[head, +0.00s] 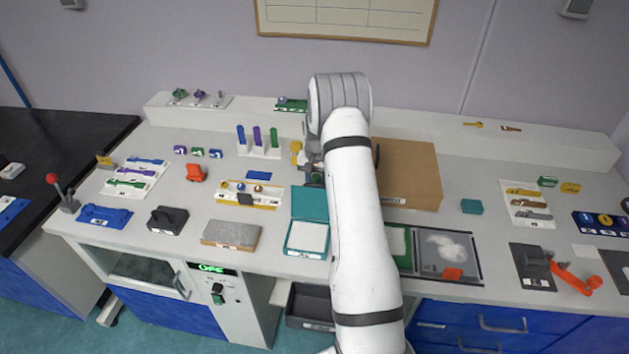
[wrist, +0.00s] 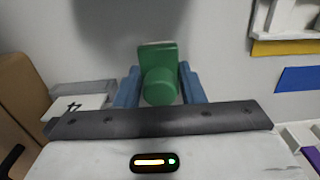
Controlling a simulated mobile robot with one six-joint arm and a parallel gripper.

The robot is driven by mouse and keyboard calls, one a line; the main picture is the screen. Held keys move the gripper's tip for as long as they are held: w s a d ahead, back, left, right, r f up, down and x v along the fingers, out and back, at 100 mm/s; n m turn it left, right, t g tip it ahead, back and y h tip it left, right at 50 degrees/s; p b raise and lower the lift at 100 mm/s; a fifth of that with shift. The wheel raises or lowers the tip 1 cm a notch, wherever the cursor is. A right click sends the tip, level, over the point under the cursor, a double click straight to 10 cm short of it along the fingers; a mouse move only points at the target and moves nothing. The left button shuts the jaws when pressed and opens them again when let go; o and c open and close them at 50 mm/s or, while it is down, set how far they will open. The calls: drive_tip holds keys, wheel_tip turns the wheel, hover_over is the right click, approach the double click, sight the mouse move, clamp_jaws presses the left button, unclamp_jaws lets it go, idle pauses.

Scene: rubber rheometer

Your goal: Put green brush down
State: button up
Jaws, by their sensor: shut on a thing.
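The green brush (wrist: 160,86) shows in the wrist view between the blue fingers of my gripper (wrist: 161,92). The fingers are shut on it from both sides. Its near end is round and a flatter green part stands behind it. Pale surface shows around it, and I cannot tell whether the brush touches the surface. In the head view my white arm hides the brush and most of the gripper (head: 314,162), which is over the back middle of the bench beside the brown board.
The tube rack (head: 259,150), blue strip (head: 257,175) and yellow-edged tray (head: 250,203) are left. An open teal box (head: 307,238) lies in front. A dark tray (head: 448,272) holds white powder.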

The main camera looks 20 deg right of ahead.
sight(316, 176)
drive_tip(key=shift+f, duration=0.2)
drive_tip(key=o, duration=1.1)
drive_tip(key=shift+r, duration=0.15)
wheel_tip(316, 176, up, 12)
drive_tip(key=shift+w+f+b, duration=0.1)
drive_tip(key=shift+b, duration=1.1)
drive_tip(key=s+a+r+n+t, duration=0.2)
drive_tip(key=s+a+r+n, duration=0.1)
drive_tip(key=s+a+r, duration=1.05)
drive_tip(key=s+a+n, duration=0.2)
drive_tip(key=s+a, duration=0.1)
drive_tip(key=s, duration=0.8)
drive_tip(key=s+a+n+t, duration=0.1)
drive_tip(key=s+a, duration=0.2)
drive_tip(key=s, duration=0.8)
drive_tip(key=shift+s+r+n, duration=0.2)
drive_tip(key=shift+r+n, duration=0.2)
